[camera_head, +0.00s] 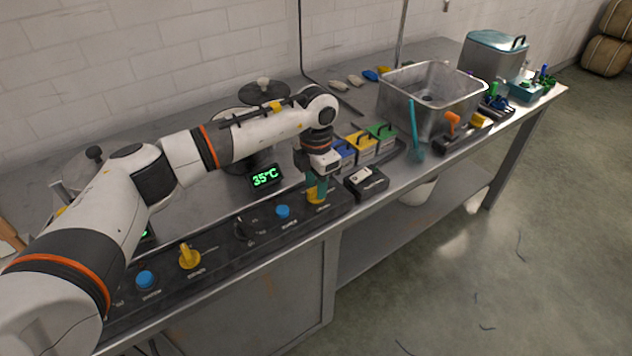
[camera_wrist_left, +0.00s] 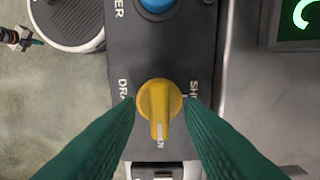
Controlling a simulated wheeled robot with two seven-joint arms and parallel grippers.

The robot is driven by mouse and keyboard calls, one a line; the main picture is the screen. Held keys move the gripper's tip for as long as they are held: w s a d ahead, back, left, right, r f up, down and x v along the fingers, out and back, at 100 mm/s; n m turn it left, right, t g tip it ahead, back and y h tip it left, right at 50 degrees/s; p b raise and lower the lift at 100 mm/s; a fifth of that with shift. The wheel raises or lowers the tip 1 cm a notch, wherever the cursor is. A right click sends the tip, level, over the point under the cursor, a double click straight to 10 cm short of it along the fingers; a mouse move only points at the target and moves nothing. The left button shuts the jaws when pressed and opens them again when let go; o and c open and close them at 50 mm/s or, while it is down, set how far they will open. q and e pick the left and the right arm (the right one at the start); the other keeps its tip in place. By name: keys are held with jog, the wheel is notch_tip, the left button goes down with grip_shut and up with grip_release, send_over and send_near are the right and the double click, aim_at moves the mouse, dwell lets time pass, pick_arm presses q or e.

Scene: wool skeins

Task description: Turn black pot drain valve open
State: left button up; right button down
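A yellow drain valve knob (camera_head: 316,195) sits at the right end of the black control panel, near the dark pot (camera_head: 232,116), which is partly hidden by my arm. In the left wrist view the knob (camera_wrist_left: 158,101) has its white pointer mark toward the bottom of the picture, with cut-off labels "DRA" and "SH" on either side. My left gripper (camera_head: 319,183) is pointed down over this knob. Its two green fingers (camera_wrist_left: 160,104) stand apart, one on each side of the knob, with small gaps showing. My right gripper is not in view.
A second yellow knob (camera_head: 189,256), blue buttons (camera_head: 283,211) and a black dial line the panel. A green "35°C" display (camera_head: 265,177) stands behind. A small black box (camera_head: 366,182) is close right of the gripper. Coloured containers (camera_head: 360,145) and a metal sink (camera_head: 432,92) lie farther right.

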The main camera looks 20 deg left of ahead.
aim_at(316, 187)
pick_arm(q)
notch_tip(316, 187, up, 12)
jog(key=b, duration=0.1)
dwell(0.5)
dwell(0.4)
